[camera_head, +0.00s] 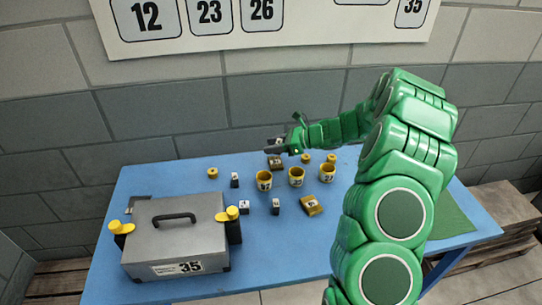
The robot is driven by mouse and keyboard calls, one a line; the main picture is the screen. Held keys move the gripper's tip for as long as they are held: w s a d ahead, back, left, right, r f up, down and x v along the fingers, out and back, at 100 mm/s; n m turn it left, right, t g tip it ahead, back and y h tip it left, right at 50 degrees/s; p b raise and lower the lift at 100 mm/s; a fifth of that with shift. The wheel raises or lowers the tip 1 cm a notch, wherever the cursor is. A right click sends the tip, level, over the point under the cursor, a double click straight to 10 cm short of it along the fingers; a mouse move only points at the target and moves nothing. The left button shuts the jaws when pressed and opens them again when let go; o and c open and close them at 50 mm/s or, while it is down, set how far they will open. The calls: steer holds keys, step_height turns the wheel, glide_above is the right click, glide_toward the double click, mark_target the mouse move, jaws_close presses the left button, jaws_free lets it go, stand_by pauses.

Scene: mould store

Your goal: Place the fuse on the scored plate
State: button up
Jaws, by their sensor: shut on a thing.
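My gripper (277,148) is at the end of the green arm, above the back part of the blue table. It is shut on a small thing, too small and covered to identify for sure. A small brown block with a pale label (275,162) shows just below the jaws; I cannot tell whether it touches them. Several small dark blocks with white labels, one at the front middle (276,206), stand on the table; I cannot tell which thing is the fuse.
A grey case with a handle (175,235) fills the table's left front, with yellow-topped posts beside it. Several yellow labelled cups, one in the middle (296,176), and a yellow-brown block (311,205) stand nearby. A green mat (452,215) lies at the right.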

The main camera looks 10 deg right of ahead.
glide_above(271, 161)
steer(key=shift+f, duration=4.55)
steer(key=shift+f, duration=0.15)
steer(key=o, duration=1)
steer(key=shift+o, duration=0.2)
